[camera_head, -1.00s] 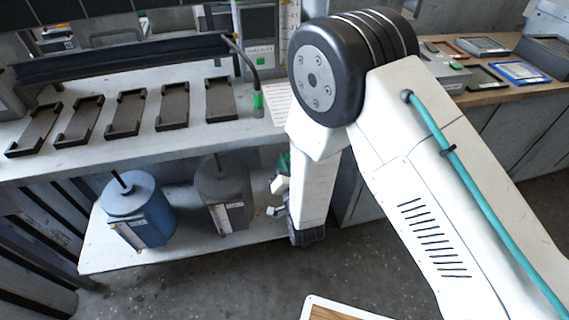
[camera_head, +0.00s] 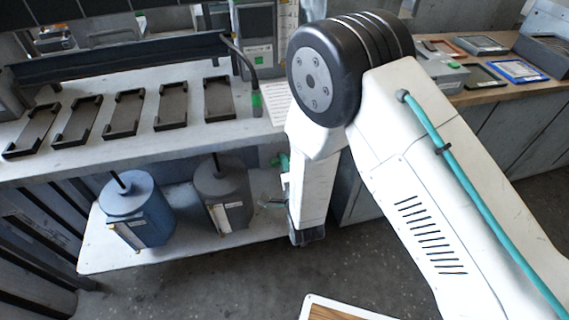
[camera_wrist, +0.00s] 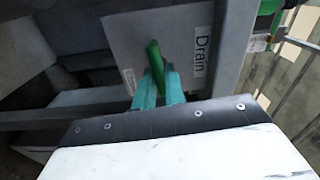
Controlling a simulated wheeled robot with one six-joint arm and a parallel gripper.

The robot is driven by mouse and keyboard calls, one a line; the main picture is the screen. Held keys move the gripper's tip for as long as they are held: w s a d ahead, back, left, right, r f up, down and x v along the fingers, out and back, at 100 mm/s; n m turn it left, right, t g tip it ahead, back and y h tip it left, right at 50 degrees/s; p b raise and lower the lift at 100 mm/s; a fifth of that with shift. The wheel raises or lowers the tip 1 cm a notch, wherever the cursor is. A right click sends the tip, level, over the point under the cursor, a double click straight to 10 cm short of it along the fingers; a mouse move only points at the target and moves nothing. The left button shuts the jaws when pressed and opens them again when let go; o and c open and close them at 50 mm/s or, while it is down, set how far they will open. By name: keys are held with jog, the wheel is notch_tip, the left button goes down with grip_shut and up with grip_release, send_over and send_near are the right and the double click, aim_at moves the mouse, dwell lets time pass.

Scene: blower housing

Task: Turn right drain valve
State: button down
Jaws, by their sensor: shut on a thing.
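A green valve handle (camera_wrist: 154,57) shows in the wrist view, on a grey panel (camera_wrist: 130,38) with a white label reading "Drain" (camera_wrist: 200,55). The handle stands roughly upright in that picture, leaning slightly. My gripper (camera_wrist: 158,76), with teal fingers, is shut on the lower part of the handle. In the head view my arm hides the valve and most of the gripper; small teal parts show at the forearm's left side.
A blue canister (camera_head: 140,208) and a dark grey canister (camera_head: 222,192) stand on the lower shelf (camera_head: 165,258), left of my arm. Several dark trays (camera_head: 125,114) lie on the bench above. In the wrist view, green parts and metal bars are at the right.

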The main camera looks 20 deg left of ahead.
jog(key=shift+f+m, duration=0.1)
jog(key=shift+m, duration=0.5)
jog(key=c, duration=1.5)
grip_release()
jog(key=shift+o, duration=0.2)
jog(key=v, duration=0.8)
jog(key=shift+w, duration=0.15)
